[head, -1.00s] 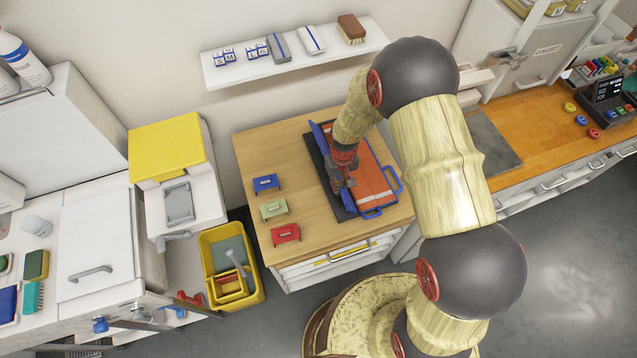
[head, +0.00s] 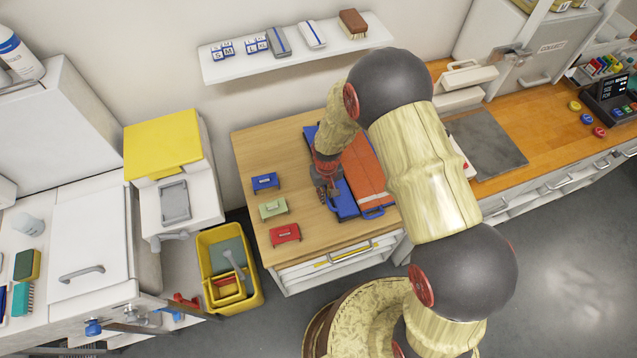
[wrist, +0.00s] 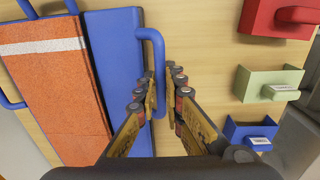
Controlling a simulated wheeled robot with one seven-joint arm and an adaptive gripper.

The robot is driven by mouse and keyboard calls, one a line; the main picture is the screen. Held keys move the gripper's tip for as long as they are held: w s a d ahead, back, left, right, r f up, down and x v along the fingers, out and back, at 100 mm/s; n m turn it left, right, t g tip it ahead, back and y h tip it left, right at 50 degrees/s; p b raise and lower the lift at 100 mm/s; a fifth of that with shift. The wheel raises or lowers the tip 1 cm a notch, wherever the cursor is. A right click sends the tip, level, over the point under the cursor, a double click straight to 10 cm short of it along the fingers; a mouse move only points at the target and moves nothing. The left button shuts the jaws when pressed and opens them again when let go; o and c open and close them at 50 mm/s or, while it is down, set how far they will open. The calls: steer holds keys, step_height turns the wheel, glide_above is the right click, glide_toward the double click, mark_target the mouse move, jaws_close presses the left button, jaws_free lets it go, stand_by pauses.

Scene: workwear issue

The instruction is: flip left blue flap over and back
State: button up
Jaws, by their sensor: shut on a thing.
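The left blue flap (head: 346,199) of the folding board lies open to the left of the orange garment (head: 369,168), flat or nearly flat. In the wrist view the flap (wrist: 118,60) shows as a plain blue panel with a tube handle (wrist: 156,50) on its outer edge. My gripper (wrist: 164,76) is shut on this handle, with one finger on each side of it. In the head view my gripper (head: 328,192) is at the flap's left edge, and my arm hides the flap's far part. The garment (wrist: 50,75) has a white stripe and lies beside the flap.
Blue (head: 265,182), green (head: 273,208) and red (head: 285,233) holders stand on the wooden table (head: 250,150), close to the left of my gripper. A shelf (head: 230,70) with small items hangs on the wall behind. A yellow bin (head: 255,290) stands on the floor to the left.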

steer(key=shift+w+a+f+b, duration=0.1)
steer(key=shift+f+b, duration=0.3)
steer(key=shift+f, duration=0.15)
steer(key=shift+w+a+f+b, duration=0.1)
steer(key=shift+f+b, duration=0.3)
steer(key=shift+f, duration=0.15)
steer(key=shift+s+f+b, duration=0.15)
steer(key=shift+f+b, duration=0.65)
steer(key=shift+f, duration=0.4)
jaws_close()
steer(key=o, duration=0.5)
jaws_free()
steer(key=shift+d, duration=0.15)
steer(key=shift+r, duration=0.1)
steer(key=shift+r+p, duration=2.55)
steer(key=shift+r, duration=1.45)
